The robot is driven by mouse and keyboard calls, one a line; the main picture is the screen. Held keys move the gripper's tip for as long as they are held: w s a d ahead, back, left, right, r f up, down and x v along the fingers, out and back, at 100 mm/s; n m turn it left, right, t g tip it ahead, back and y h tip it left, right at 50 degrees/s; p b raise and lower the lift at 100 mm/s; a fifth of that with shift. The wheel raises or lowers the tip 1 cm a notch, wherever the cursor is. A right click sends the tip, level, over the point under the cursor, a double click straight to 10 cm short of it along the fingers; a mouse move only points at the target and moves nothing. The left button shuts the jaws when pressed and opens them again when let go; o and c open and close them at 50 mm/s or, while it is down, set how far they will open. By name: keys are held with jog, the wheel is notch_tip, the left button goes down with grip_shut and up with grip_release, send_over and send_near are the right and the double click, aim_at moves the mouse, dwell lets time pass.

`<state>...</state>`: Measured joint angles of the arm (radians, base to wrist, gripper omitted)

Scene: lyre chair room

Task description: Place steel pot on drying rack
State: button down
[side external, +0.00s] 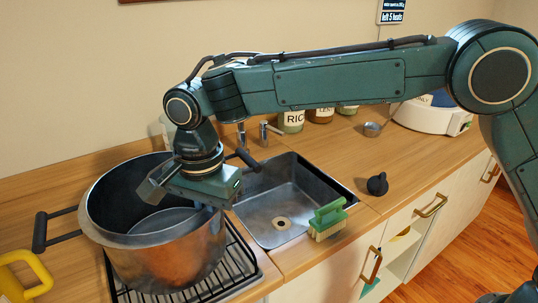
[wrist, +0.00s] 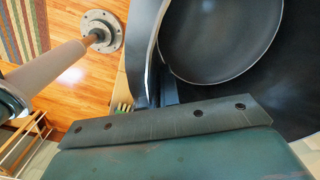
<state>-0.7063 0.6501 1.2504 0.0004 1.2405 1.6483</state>
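The steel pot (side external: 165,262) is large, upright and open-topped, with black side handles. It is over the black wire drying rack (side external: 243,268) left of the sink; I cannot tell whether its base touches the wires. My gripper (side external: 203,206) is at the pot's right rim, pointing down. In the wrist view the pot (wrist: 225,40) fills the upper right, and its rim runs down to my gripper (wrist: 157,90), where the fingers look closed on the wall. The fingertips are mostly hidden. The pot covers most of the rack.
The sink (side external: 285,205) is right of the pot. A green brush (side external: 328,220) stands at its front edge, and a black knob-like object (side external: 377,184) lies farther right. A yellow handle (side external: 25,272) is at the left. Jars (side external: 291,121) stand at the back.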

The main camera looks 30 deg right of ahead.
jog(key=shift+f, duration=0.3)
jog(key=c, duration=2.1)
grip_release()
jog(key=shift+f, duration=0.25)
jog(key=o, duration=0.5)
jog(key=shift+c, duration=0.2)
jog(key=shift+r, duration=0.15)
notch_tip(320, 180, up, 12)
jog(key=shift+f, duration=0.1)
